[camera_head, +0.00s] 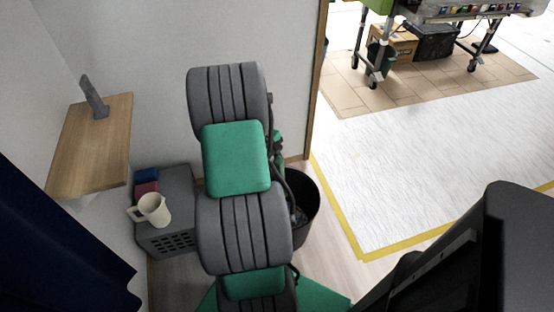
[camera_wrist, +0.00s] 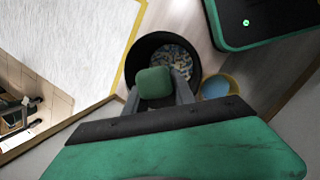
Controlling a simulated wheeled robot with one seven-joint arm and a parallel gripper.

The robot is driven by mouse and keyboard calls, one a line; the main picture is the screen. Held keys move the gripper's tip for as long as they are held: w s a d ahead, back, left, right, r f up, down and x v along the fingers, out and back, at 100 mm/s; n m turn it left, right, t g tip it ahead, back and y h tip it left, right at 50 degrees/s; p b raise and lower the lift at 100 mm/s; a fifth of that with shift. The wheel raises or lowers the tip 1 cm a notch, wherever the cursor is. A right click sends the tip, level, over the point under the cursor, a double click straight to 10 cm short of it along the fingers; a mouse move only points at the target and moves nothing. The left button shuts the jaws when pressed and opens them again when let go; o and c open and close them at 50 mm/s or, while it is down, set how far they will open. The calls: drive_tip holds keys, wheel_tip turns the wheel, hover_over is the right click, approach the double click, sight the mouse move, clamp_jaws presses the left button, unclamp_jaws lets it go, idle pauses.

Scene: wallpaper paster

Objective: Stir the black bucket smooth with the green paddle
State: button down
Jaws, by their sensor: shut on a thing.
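The black bucket (camera_head: 311,208) stands on the floor just right of my arm in the head view, partly hidden by it. In the wrist view the bucket (camera_wrist: 138,56) lies ahead of my gripper, with lumpy, mottled pale and dark contents (camera_wrist: 175,60) inside. My gripper (camera_wrist: 157,88) is shut on the green paddle (camera_wrist: 153,80), whose rounded green end shows between the fingers, over the bucket's near side. The rest of the paddle is hidden below this end, so I cannot tell how deep it reaches.
A small blue and yellow container (camera_wrist: 217,88) stands beside the bucket. A grey crate (camera_head: 185,190) with a cream jug (camera_head: 152,208) stands to the left, below a wooden shelf (camera_head: 95,140). A wall edge (camera_head: 318,80) rises behind the bucket. White sheeting (camera_head: 430,150) covers open floor to the right.

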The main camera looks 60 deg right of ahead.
drive_tip(key=d+f+b, duration=0.2)
drive_tip(key=f+b, duration=0.8)
drive_tip(key=f, duration=0.6)
drive_tip(key=w+d+f+b, duration=0.1)
drive_tip(key=d+f+b, duration=0.1)
drive_tip(key=f+b, duration=0.9)
wheel_tip(320, 180, down, 6)
drive_tip(key=shift+r, duration=0.15)
